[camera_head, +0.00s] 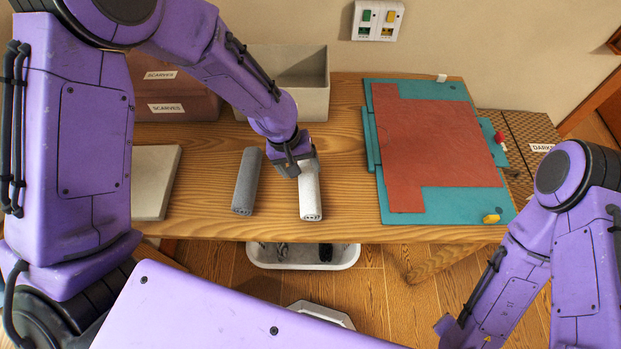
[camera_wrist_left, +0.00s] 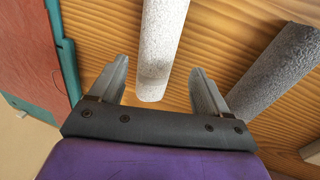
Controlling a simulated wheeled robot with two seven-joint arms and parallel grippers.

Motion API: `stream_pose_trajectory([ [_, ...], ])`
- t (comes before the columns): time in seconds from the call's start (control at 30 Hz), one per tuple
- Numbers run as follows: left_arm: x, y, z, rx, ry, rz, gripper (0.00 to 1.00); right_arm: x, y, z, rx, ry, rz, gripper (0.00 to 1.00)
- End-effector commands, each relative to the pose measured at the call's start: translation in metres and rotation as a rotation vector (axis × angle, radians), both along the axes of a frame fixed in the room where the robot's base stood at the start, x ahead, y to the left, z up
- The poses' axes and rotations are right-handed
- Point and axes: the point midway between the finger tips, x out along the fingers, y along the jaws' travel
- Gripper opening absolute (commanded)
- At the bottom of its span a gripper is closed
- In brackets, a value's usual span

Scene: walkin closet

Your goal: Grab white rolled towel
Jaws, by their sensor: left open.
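The white rolled towel (camera_head: 310,197) lies on the wooden bench with its near end toward the front edge. In the left wrist view the white rolled towel (camera_wrist_left: 160,50) runs up the picture between the two fingers. My left gripper (camera_head: 298,166) is over the far part of the towel in the head view and hides that part. In the wrist view my left gripper (camera_wrist_left: 160,82) is open, with one finger on either side of the towel and gaps showing. My right arm is at the lower right; its gripper is out of the frame.
A grey rolled towel (camera_head: 246,182) lies just left of the white one; the grey towel (camera_wrist_left: 272,75) also shows in the wrist view. A teal board (camera_head: 450,205) with a red sheet (camera_head: 435,145) lies right. A beige bin (camera_head: 300,95) stands behind, and a pale slab (camera_head: 152,185) lies left.

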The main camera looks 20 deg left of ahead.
Motion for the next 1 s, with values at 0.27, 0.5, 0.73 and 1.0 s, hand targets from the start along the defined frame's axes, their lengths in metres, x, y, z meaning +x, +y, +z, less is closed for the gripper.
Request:
stream_pose_trajectory([
  [0.27, 0.000, -0.013, -0.035, 0.000, 0.004, -0.001, 0.77, 0.000, 0.000, 0.015, -0.001, -0.001, 0.000, 0.56],
  [0.5, 0.004, -0.020, -0.062, 0.000, -0.002, -0.003, 0.77, 0.000, 0.000, 0.017, -0.001, -0.001, 0.000, 0.56],
  [0.73, 0.004, -0.020, -0.062, 0.000, -0.002, -0.003, 0.54, 0.000, 0.000, 0.017, 0.000, 0.000, 0.000, 0.56],
  [1.0, 0.004, -0.020, -0.062, -0.001, -0.002, -0.003, 0.32, 0.000, 0.000, 0.017, 0.000, 0.000, 0.000, 0.56],
])
